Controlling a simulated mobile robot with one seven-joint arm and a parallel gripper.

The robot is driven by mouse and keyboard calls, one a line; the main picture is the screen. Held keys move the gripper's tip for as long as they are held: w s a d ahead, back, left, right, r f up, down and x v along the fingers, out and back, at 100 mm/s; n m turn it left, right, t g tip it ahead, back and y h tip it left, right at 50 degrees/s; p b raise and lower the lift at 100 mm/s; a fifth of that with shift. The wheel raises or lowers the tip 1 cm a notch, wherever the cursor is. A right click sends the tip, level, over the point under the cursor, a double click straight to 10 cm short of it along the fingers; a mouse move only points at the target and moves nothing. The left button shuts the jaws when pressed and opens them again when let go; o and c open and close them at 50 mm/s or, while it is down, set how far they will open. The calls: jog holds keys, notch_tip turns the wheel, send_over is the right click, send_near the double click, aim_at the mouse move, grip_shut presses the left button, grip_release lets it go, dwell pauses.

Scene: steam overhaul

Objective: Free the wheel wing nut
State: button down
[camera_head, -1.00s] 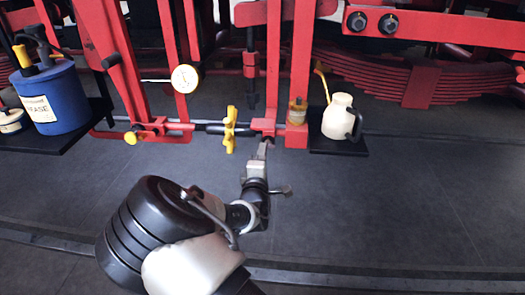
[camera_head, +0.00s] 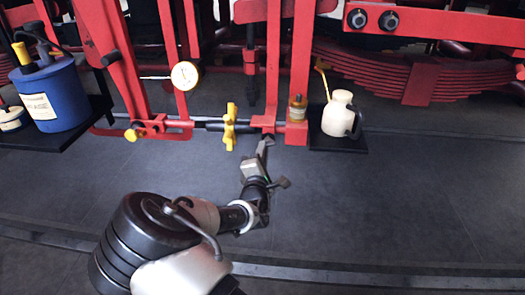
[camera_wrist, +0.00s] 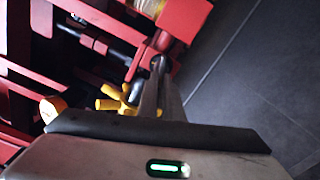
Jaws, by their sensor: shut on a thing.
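The yellow handwheel (camera_head: 230,127) sits edge-on on a dark horizontal rod at the lower middle of the red frame. It also shows in the wrist view (camera_wrist: 118,100), left of my fingers. Just right of it, a small dark piece, apparently the wing nut (camera_wrist: 158,62), is at the lower end of a red block (camera_head: 263,124). My gripper (camera_head: 265,145) reaches up from below, and its fingertips (camera_wrist: 157,72) are shut on this dark piece. The fingers hide most of it, so its wings cannot be made out.
A cream oil can (camera_head: 338,115) stands on a dark shelf close to the right, with a small amber bottle (camera_head: 297,108) beside the red post. A round gauge (camera_head: 185,76) is up left. A blue grease pot (camera_head: 50,95) stands far left. The floor below is clear.

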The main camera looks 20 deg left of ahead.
jog(key=c, duration=1.9)
grip_release()
jog(key=p+v, duration=0.2)
jog(key=v, duration=1.5)
jog(key=shift+s, duration=0.2)
jog(key=shift+f, duration=0.1)
